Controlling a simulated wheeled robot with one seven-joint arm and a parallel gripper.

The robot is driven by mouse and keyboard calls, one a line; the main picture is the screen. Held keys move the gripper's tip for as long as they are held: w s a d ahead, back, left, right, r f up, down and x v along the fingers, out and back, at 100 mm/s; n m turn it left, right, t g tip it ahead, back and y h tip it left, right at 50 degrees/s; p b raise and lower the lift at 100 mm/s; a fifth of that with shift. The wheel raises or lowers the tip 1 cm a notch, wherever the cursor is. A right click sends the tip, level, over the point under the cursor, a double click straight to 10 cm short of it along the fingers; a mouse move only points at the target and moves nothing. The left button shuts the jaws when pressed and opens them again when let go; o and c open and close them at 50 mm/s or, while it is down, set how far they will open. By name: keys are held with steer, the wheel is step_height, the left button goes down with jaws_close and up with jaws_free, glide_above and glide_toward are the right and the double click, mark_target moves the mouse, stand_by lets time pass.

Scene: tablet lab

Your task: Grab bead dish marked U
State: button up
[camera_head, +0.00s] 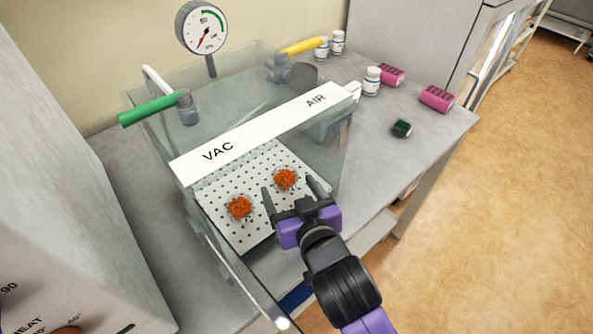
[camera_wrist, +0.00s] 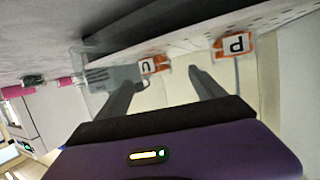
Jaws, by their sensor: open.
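A small clear dish of orange beads (camera_head: 286,179) sits on the perforated white shelf inside the clear chamber. In the wrist view a dish whose tag reads as U (camera_wrist: 152,65) appears left of centre; it seems to be this one. A second bead dish (camera_head: 240,207) sits to its left in the head view; its tag reads as P in the wrist view (camera_wrist: 235,45). My gripper (camera_head: 289,187) is open at the chamber's front, its fingers pointing at the right dish, one to either side in the picture. Whether they touch it cannot be told.
The chamber (camera_head: 345,150) has clear walls and a white front bar (camera_head: 262,132) marked VAC and AIR above the shelf (camera_head: 254,227). Green (camera_head: 150,109) and yellow (camera_head: 303,46) valve handles and a gauge (camera_head: 202,27) stand on top. Bottles and pink boxes (camera_head: 436,98) lie right.

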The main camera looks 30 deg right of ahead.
mark_target(285, 174)
steer(key=shift+w+d+f+g+h, duration=0.2)
steer(key=shift+w+d+g+h, duration=0.2)
steer(key=shift+d, duration=0.1)
steer(key=shift+w+d+f, duration=0.1)
steer(key=shift+w, duration=0.25)
steer(key=shift+r+p+x, duration=0.15)
steer(key=shift+p+x, duration=0.3)
steer(key=shift+x, duration=1.25)
steer(key=shift+r+p+x, duration=0.15)
steer(key=shift+p+x, duration=0.25)
steer(key=shift+x, duration=1.35)
steer(key=shift+w+a, duration=0.1)
steer(key=shift+a, duration=0.15)
steer(key=c, duration=1.5)
steer(key=shift+r, duration=0.15)
